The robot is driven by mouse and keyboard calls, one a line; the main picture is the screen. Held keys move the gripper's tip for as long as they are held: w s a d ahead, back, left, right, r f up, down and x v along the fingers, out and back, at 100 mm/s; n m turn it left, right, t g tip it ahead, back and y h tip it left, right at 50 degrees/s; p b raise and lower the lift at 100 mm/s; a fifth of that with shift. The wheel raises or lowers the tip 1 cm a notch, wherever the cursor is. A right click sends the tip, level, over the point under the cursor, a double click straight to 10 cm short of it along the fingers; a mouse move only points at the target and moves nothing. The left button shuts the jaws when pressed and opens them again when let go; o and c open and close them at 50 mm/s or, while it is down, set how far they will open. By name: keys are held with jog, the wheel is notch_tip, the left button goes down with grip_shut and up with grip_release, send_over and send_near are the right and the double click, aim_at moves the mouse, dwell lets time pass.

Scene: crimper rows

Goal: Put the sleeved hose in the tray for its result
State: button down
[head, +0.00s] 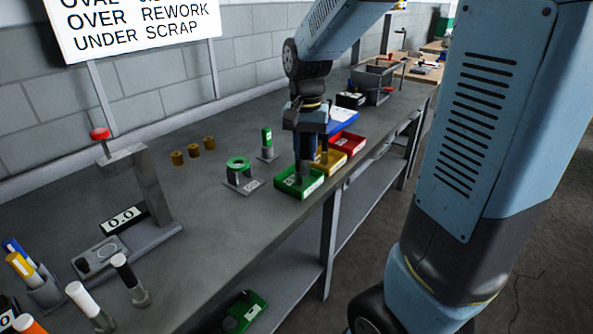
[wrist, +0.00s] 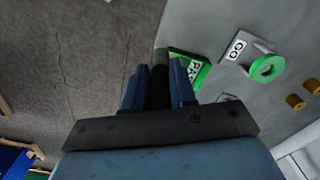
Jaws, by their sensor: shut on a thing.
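My gripper (head: 304,155) points down over the green tray (head: 290,190) near the bench's front edge. It is shut on a dark hose (head: 302,175), whose lower end shows over the tray's inside. I cannot tell whether the hose touches the tray floor. In the wrist view, the hose (wrist: 160,60) stands between the two blue fingers of my gripper (wrist: 158,80). The green tray (wrist: 204,77) there carries a partly hidden label starting "PA" and lies just beyond the fingers. The sleeve on the hose cannot be made out.
A yellow tray (head: 330,163) and a red tray (head: 350,143) stand behind the green one. A green ring gauge (head: 238,164) marked GO and a green-topped plug (head: 267,141) stand to the left. A press-like stand with a red knob (head: 99,134) is further left.

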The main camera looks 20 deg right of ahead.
jog(key=shift+w+a+f, duration=0.1)
jog(key=shift+w+f, duration=1.55)
jog(key=shift+f, duration=0.2)
jog(key=shift+w+f, duration=1.6)
jog(key=shift+f, duration=0.25)
jog(key=shift+w+a+f, duration=0.1)
jog(key=shift+w+f, duration=1.55)
jog(key=shift+f, duration=0.2)
jog(key=shift+f, duration=0.1)
jog(key=c, duration=0.9)
grip_release()
